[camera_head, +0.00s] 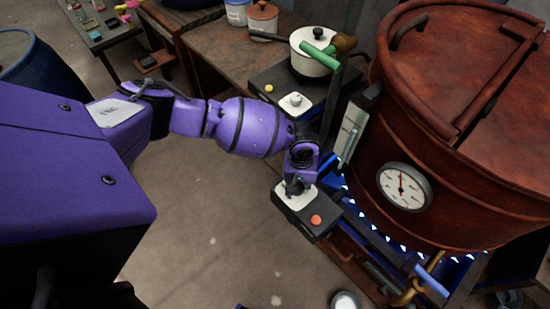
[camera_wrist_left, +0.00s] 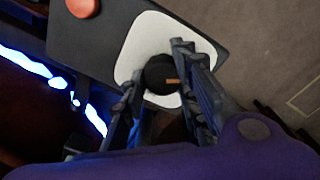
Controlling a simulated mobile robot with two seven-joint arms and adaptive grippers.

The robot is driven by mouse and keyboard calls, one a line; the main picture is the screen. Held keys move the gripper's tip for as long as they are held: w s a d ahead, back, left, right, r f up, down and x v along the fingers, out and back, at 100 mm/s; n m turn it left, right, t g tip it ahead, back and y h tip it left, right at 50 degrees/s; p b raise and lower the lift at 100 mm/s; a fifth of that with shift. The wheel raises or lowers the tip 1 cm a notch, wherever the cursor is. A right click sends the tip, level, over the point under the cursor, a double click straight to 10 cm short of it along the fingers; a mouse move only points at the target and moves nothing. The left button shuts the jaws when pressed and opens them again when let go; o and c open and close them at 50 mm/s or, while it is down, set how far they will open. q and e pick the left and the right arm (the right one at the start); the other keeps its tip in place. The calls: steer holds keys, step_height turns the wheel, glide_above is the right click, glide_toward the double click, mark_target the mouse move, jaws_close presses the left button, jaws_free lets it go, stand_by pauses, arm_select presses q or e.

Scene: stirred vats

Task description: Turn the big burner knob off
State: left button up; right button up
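The big burner knob (camera_wrist_left: 158,77) is dark and round with an orange mark pointing right in the left wrist view. It sits on a white plate (camera_wrist_left: 138,58) on a dark control box (camera_head: 318,228) with an orange button (camera_head: 316,219). My left gripper (camera_wrist_left: 156,78) has its fingers on both sides of the knob; I cannot tell whether they press on it. In the head view my gripper and wrist mostly hide the knob. Blue flames (camera_wrist_left: 70,85) burn beside the box, under the big copper-red vat (camera_head: 455,130). My right gripper is not in view.
A dial gauge (camera_head: 404,187) is on the vat, and an upright thermometer-like scale (camera_head: 350,133) stands beside my wrist. Behind is a smaller burner with a grey knob (camera_head: 295,100) and a white pot (camera_head: 312,62). The floor (camera_head: 205,225) in front is mostly clear.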

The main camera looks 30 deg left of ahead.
arm_select(q)
steer(key=shift+w+d+r, duration=0.15)
steer(key=shift+d, duration=0.05)
steer(key=c, duration=0.3)
steer(key=shift+c, duration=0.2)
